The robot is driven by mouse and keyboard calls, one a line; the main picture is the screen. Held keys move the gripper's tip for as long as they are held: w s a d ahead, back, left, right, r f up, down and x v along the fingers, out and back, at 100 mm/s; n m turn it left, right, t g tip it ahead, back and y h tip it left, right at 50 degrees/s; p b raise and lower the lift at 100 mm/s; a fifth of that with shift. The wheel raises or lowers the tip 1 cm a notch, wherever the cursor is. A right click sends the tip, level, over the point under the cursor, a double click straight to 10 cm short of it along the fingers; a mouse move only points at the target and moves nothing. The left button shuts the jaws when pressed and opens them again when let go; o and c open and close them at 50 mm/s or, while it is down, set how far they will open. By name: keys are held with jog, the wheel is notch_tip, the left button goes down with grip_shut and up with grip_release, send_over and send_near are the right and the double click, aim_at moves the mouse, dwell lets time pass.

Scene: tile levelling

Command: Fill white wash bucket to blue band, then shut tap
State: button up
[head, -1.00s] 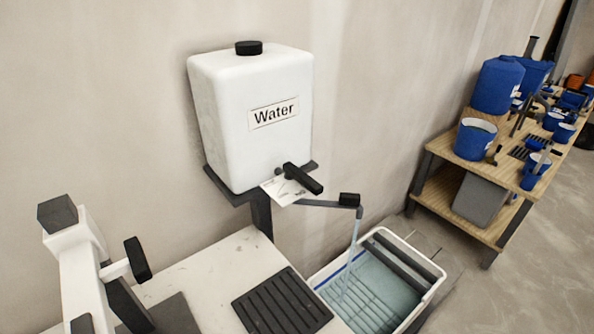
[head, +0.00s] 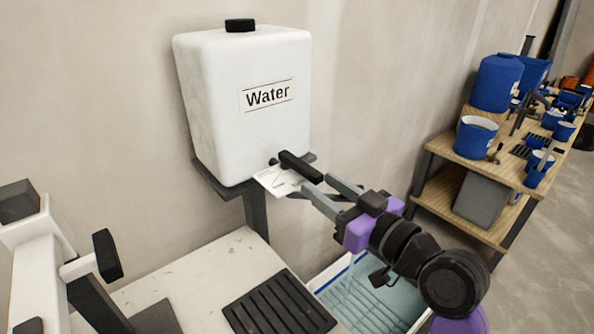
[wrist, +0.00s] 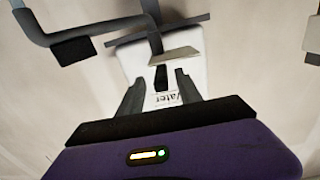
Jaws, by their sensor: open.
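The white water tank (head: 245,110) labelled "Water" stands on a bracket at the wall. Its black tap lever (head: 300,167) sticks out at the front, with a white card (head: 277,181) beneath it. My gripper (head: 318,183) is open, its fingertips close to the lever's outer end. In the wrist view the dark lever (wrist: 160,77) shows between the open fingers (wrist: 158,75); contact cannot be told. The white wash bucket (head: 317,283) holds bluish water (head: 372,298). A strip of blue band shows inside its left wall. A faint stream falls into it. My arm hides part of the bucket.
A pale worktop (head: 200,280) with a black slotted mat (head: 278,305) lies below the tank. A white and black device stands at the left. A wooden shelf (head: 455,150) at the right carries blue buckets and tools. Floor is open at far right.

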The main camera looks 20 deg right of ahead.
aim_at(282, 153)
jog(key=shift+w+r, duration=0.35)
jog(key=shift+r, duration=0.25)
jog(key=shift+w+a, duration=0.15)
jog(key=shift+w, duration=0.15)
jog(key=shift+p+x, duration=0.65)
jog(key=shift+x, duration=2.85)
grip_shut()
